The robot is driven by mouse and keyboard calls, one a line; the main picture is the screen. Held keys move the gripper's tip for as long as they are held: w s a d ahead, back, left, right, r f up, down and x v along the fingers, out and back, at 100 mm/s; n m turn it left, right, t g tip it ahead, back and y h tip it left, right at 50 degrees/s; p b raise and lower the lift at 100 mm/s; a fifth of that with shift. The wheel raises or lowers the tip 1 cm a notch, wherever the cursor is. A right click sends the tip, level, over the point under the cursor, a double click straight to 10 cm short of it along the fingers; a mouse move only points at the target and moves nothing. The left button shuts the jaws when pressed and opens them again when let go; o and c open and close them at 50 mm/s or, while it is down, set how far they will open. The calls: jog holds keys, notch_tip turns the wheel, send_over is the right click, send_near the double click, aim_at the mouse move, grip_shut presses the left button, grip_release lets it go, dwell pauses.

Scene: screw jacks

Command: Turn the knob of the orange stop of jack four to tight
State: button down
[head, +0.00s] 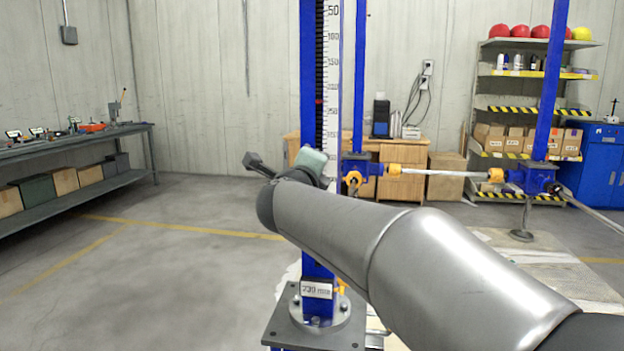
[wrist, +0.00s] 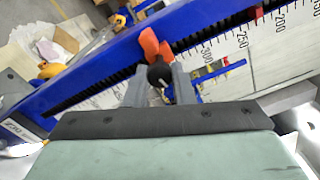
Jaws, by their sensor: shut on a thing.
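The orange stop (wrist: 150,44) sits on the toothed edge of a blue jack column (wrist: 100,85) in the wrist view. Its black round knob (wrist: 159,73) faces my gripper (wrist: 161,82), whose two grey fingers are shut on it, one on each side. Fingers and knob hide part of the stop's body. In the head view the jack column (head: 308,60) stands upright with its scale (head: 333,75). My arm crosses in front of it and hides the stop and knob. No jack number can be read.
A plate reading about 230 mm (head: 317,290) is on the column's foot, above a grey base plate (head: 290,330). Further blue columns (head: 548,90) and white shafts (head: 440,173) stand behind right. A workbench (head: 75,140) is at left. The floor at left is clear.

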jog(key=shift+m+b, duration=0.7)
jog(key=shift+m, duration=0.5)
jog(key=c, duration=1.2)
grip_release()
jog(key=shift+c, duration=0.2)
jog(key=s+a, duration=0.2)
jog(key=s, duration=1.5)
jog(key=shift+s+a, duration=0.15)
jog(key=shift+a, duration=0.1)
